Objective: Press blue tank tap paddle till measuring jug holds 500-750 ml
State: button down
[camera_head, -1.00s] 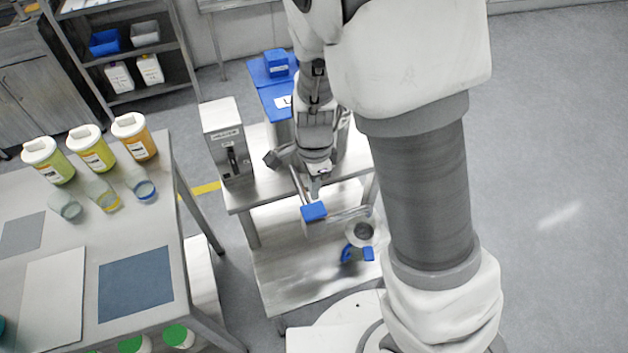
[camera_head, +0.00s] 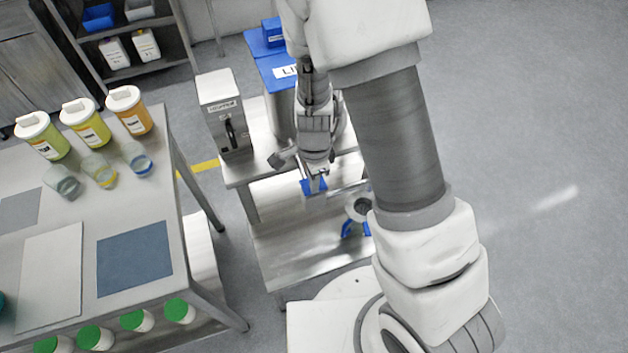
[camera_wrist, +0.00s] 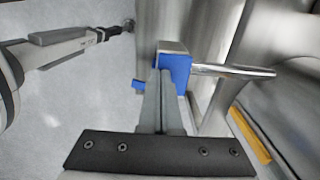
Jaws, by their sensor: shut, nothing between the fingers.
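My gripper (camera_head: 317,180) is shut and empty, and its fingertips overlap the blue tap paddle (camera_head: 313,187) in the head view. In the wrist view the shut fingers (camera_wrist: 161,80) point at the blue paddle (camera_wrist: 180,70), right at their tips. I cannot tell whether they touch or press it. The tank with the blue lid (camera_head: 268,70) stands behind the arm, largely hidden. The measuring jug (camera_head: 360,208), with a blue handle, stands on the lower shelf below and right of the paddle, partly hidden by my arm. Its liquid level cannot be read.
A grey machine (camera_head: 222,115) stands left of the tank on the steel stand (camera_head: 290,245). A metal rod (camera_wrist: 232,71) extends right of the paddle. A table (camera_head: 60,240) at left holds several lidded tubs and beakers. Floor at right is clear.

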jog(key=shift+f+b, duration=0.45)
jog(key=shift+f, duration=0.45)
jog(key=shift+s+r, duration=0.1)
jog(key=shift+s+f, duration=0.2)
dwell(6.8)
